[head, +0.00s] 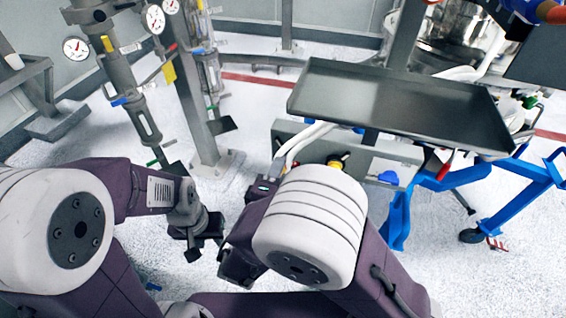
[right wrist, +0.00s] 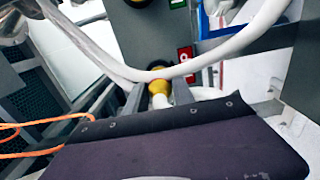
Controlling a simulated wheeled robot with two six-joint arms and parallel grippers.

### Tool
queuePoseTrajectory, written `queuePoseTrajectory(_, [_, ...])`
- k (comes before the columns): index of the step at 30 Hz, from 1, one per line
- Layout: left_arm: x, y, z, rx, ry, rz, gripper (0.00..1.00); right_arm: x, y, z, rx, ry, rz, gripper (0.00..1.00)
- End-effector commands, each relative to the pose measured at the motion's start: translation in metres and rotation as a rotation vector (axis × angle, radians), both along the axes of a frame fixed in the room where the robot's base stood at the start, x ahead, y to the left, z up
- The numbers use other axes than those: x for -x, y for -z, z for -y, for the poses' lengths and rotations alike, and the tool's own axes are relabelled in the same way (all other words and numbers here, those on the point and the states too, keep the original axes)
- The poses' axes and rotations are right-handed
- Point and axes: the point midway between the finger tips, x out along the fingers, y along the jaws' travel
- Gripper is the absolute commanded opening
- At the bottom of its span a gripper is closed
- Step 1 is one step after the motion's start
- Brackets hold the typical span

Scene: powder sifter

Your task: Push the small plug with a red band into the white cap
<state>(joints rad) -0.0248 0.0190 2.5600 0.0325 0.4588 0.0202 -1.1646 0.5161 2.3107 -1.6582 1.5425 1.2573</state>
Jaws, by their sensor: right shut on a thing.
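In the right wrist view, the two fingers of my right gripper (right wrist: 158,98) are on either side of a small plug (right wrist: 158,87). I cannot pick out the white cap for certain in either view. My left gripper (head: 204,248) hangs open and empty over the floor.
A thick white hose (right wrist: 225,50) loops close beyond the plug. A grey panel (head: 295,130) with a yellow and black knob (head: 337,160) stands below a dark tray (head: 395,98). A blue frame (head: 480,178) is at the right. Steel pipes with gauges stand at the left.

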Motion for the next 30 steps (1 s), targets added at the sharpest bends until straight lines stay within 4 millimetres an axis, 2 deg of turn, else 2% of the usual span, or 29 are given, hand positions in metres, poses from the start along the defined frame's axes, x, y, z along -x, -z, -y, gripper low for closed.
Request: queuePoseTrajectory(30, [0.0,0.008,0.0,0.0,0.0,0.0,0.36,0.039,0.0,-0.013,-0.001,-0.001,0.0,0.0])
